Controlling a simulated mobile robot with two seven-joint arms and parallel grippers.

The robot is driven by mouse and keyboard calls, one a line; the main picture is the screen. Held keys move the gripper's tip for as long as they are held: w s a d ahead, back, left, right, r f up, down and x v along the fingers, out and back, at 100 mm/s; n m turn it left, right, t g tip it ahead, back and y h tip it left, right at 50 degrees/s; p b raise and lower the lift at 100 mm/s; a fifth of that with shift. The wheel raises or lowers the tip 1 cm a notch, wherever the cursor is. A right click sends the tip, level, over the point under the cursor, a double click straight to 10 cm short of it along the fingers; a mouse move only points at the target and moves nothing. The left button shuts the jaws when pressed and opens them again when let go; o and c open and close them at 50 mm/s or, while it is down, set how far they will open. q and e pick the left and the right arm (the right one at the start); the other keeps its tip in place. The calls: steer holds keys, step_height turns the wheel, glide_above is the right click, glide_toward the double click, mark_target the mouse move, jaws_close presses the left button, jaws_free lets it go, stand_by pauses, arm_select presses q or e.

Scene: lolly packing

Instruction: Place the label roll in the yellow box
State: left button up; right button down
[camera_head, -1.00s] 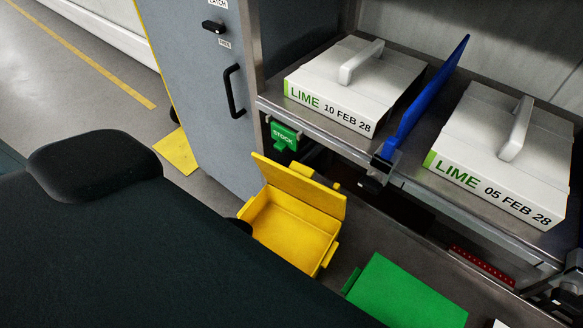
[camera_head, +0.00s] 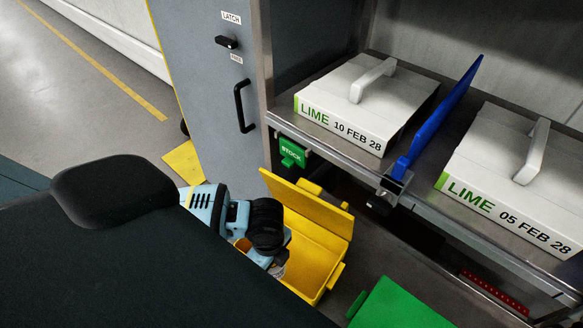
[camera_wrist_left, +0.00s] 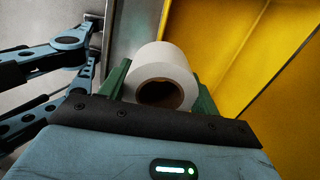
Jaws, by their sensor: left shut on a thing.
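The yellow box (camera_head: 322,245) stands low in front of the shelf in the head view, its lid (camera_head: 305,205) raised at the back. My left gripper (camera_head: 277,268) is over the left part of the box, partly hidden by my own dark body and arm. In the left wrist view, the green fingers are shut on the white label roll (camera_wrist_left: 165,62), with its dark core hole facing the camera. A yellow wall of the box (camera_wrist_left: 275,65) fills the right side there, apart from the roll in the picture. My right gripper is not in view.
A green box or lid (camera_head: 400,305) lies right of the yellow box. The shelf above holds two white LIME cartons (camera_head: 365,105) (camera_head: 520,180) with a blue divider (camera_head: 435,120) between them. A green STOCK tag (camera_head: 292,152) hangs at the shelf edge. A grey cabinet (camera_head: 205,95) stands left.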

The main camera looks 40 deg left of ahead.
arm_select(q)
steer(key=w, duration=0.8)
steer(key=b, duration=0.2)
glide_above(291, 260)
steer(key=f, duration=0.5)
steer(key=s+f, duration=0.1)
steer(key=f, duration=0.1)
steer(key=shift+d+f, duration=0.1)
steer(key=shift+f, duration=1.9)
steer(key=shift+w+f, duration=0.25)
steer(key=shift+w, duration=0.25)
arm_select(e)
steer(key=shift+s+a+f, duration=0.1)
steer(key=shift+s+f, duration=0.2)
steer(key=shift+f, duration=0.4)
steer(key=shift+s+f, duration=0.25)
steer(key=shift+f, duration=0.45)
arm_select(q)
steer(key=shift+f+b, duration=0.1)
steer(key=shift+b, duration=0.2)
steer(key=o, duration=1)
steer(key=shift+o, duration=0.2)
